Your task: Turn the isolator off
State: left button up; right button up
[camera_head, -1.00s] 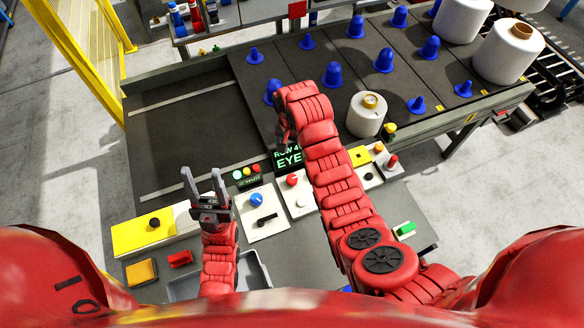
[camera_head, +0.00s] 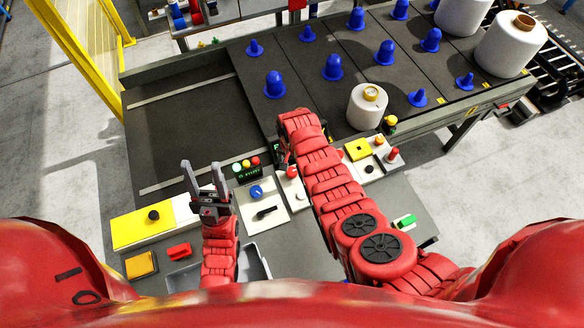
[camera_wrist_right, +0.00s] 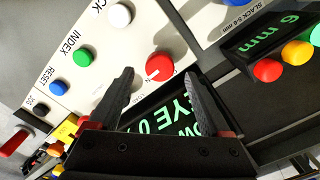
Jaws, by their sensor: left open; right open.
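No part is legibly labelled isolator, so I cannot tell which control it is. A red round knob with a white mark (camera_wrist_right: 160,66) sits on a white panel (camera_wrist_right: 100,54) in the right wrist view, just beyond my right fingertips. My right gripper (camera_wrist_right: 161,76) is open and empty above a display with green letters (camera_wrist_right: 166,121). In the head view my right gripper (camera_head: 285,160) hangs over the panel, partly hidden by its arm. My left gripper (camera_head: 203,172) is open and empty, fingers pointing up the picture. A black lever (camera_head: 266,212) lies below a blue knob (camera_head: 256,192).
A yellow panel with a black knob (camera_head: 130,228) is at the left. A red rocker (camera_head: 179,251) is below it. White, green and blue buttons (camera_wrist_right: 82,57) line the wrist-view panel. A white bobbin (camera_head: 366,108) and blue pegs (camera_head: 274,86) stand on the dark deck behind.

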aim_at(292, 171)
jog(key=shift+f+b, duration=0.6)
jog(key=shift+f, duration=0.95)
grip_shut()
